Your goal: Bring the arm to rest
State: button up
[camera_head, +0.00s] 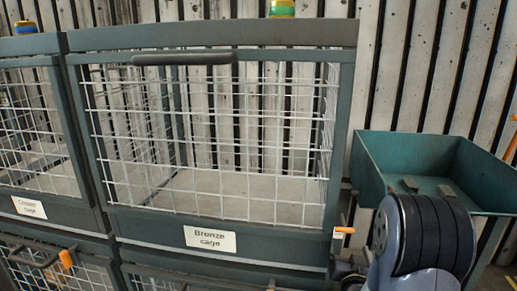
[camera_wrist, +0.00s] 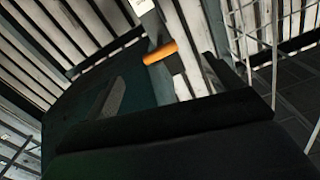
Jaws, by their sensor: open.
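My gripper (camera_wrist: 165,85) shows in the wrist view with its two fingers apart and nothing between them. A dark green surface lies beyond the left finger, and an orange-handled latch (camera_wrist: 160,53) shows past the fingers. In the head view a dark, rounded part of my arm (camera_head: 425,235) fills the lower right, in front of the green bin (camera_head: 385,150). Two small grey tips stand just above it against the bin; they look like my fingertips. The rest of the gripper is hidden there.
The wire cage labelled "Bronze cage" (camera_head: 210,239) stands left of the bin, its mesh front closed and its floor bare. Another cage (camera_head: 35,130) adjoins it at left, with more cages below. An orange latch handle (camera_head: 344,230) sticks out at the bronze cage's right edge, close to my arm.

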aim_at(345, 227)
jog(key=w, duration=0.2)
jog(key=w+d, duration=0.1)
jog(key=w, duration=0.5)
jog(key=shift+d+r, duration=0.15)
jog(key=shift+d, duration=0.15)
jog(key=shift+w+d+p, duration=0.15)
jog(key=shift+w+p, duration=0.15)
jog(key=shift+w, duration=0.4)
jog(key=shift+s, duration=0.15)
